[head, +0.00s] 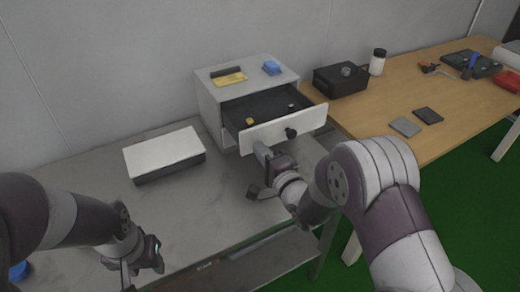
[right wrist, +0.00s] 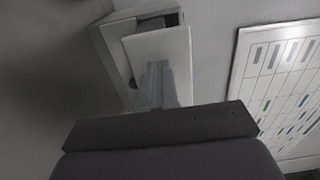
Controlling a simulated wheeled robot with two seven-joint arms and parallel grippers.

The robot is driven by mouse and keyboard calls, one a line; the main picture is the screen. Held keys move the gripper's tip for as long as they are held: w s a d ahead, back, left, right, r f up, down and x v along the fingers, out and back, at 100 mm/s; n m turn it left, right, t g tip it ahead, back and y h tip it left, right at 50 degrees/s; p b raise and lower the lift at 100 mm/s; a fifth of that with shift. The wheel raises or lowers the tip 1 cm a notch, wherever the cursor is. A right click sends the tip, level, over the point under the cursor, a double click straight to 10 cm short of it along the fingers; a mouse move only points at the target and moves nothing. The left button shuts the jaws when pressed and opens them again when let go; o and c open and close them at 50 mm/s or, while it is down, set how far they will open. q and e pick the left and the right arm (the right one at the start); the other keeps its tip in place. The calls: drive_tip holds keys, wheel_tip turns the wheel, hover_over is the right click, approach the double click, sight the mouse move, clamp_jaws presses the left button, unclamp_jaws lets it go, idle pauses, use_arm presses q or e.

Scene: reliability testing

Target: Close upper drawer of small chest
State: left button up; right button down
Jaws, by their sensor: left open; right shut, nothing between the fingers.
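The small chest (head: 209,105) is a light grey box standing on the grey table against the wall. Its upper drawer is pulled out, with a white front (head: 312,120) and a dark round knob (head: 291,133). A small yellow item and another small item lie inside. My right gripper (head: 262,153) is shut and empty, its fingertips at the lower left of the drawer front; I cannot tell whether they touch. In the right wrist view the shut fingers (right wrist: 158,84) overlap the pale drawer front (right wrist: 160,44). My left gripper (head: 142,268) is open and empty at the table's lower left.
A yellow item (head: 230,80) and a blue item (head: 271,67) lie on the chest's top. A white-topped box (head: 163,152) stands left of the chest. A black box (head: 340,80) and a jar (head: 377,62) stand on the wooden table right. Grey tabletop in front is mostly clear.

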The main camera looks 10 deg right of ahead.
sight(238, 127)
drive_tip(key=shift+w+a, duration=0.2)
drive_tip(key=shift+w, duration=0.3)
drive_tip(key=b+x, duration=0.1)
drive_tip(key=x, duration=0.5)
drive_tip(key=b+x, duration=0.2)
drive_tip(key=x, duration=0.5)
drive_tip(key=shift+f, duration=0.2)
drive_tip(key=shift+w+r+b, duration=0.15)
drive_tip(key=shift+w+b, duration=0.1)
drive_tip(key=shift+b, duration=0.05)
drive_tip(key=shift+r, duration=0.3)
